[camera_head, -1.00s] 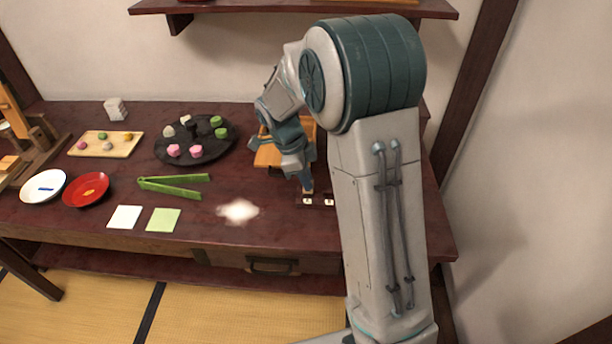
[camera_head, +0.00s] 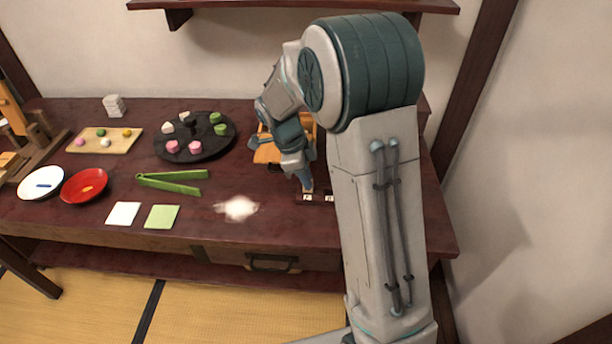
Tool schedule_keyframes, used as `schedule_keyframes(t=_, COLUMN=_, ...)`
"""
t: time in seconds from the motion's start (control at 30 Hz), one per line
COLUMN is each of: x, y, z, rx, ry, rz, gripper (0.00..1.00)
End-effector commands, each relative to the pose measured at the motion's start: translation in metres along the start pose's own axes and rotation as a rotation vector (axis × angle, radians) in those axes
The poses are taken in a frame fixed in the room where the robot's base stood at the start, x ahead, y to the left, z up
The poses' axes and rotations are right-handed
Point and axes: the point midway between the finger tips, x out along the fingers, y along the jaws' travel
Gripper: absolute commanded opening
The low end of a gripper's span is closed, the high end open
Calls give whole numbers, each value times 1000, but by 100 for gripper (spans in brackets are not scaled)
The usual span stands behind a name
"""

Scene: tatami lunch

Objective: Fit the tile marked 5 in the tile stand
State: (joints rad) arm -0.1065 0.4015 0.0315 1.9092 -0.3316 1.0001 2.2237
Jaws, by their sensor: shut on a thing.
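The tile stand (camera_head: 318,201) is a small dark rack on the table, just left of my upright arm link, which may hide its right part. Two white tile faces show in it, a left one (camera_head: 307,197) and a right one (camera_head: 329,198). Their marks are too small to read. My gripper (camera_head: 307,186) points down right over the left end of the stand. It is shut on a small tile, mostly hidden by the fingers, and I cannot tell whether that is the left tile face or whether it is seated.
A wooden tray or box (camera_head: 268,154) stands behind my gripper. A white powdery patch (camera_head: 238,208), green tongs (camera_head: 172,181), a green square (camera_head: 161,217) and a white square (camera_head: 123,213) lie to the left. A dark round plate (camera_head: 176,153) with sweets is farther back.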

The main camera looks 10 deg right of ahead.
Motion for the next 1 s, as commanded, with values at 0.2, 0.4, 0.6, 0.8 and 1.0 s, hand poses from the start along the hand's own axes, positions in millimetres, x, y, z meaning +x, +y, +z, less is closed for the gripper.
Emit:
schedule_keyframes(t=0.2, x=5, y=0, z=2, rx=0, ry=0, rz=0, gripper=0)
schedule_keyframes(t=0.4, x=8, y=0, z=2, rx=0, ry=0, rz=0, gripper=0)
schedule_keyframes(t=0.6, x=12, y=0, z=4, rx=0, ry=0, rz=0, gripper=0)
schedule_keyframes(t=0.8, x=14, y=0, z=4, rx=0, ry=0, rz=0, gripper=19)
schedule_keyframes(t=1.0, x=13, y=0, z=4, rx=0, ry=0, rz=0, gripper=37)
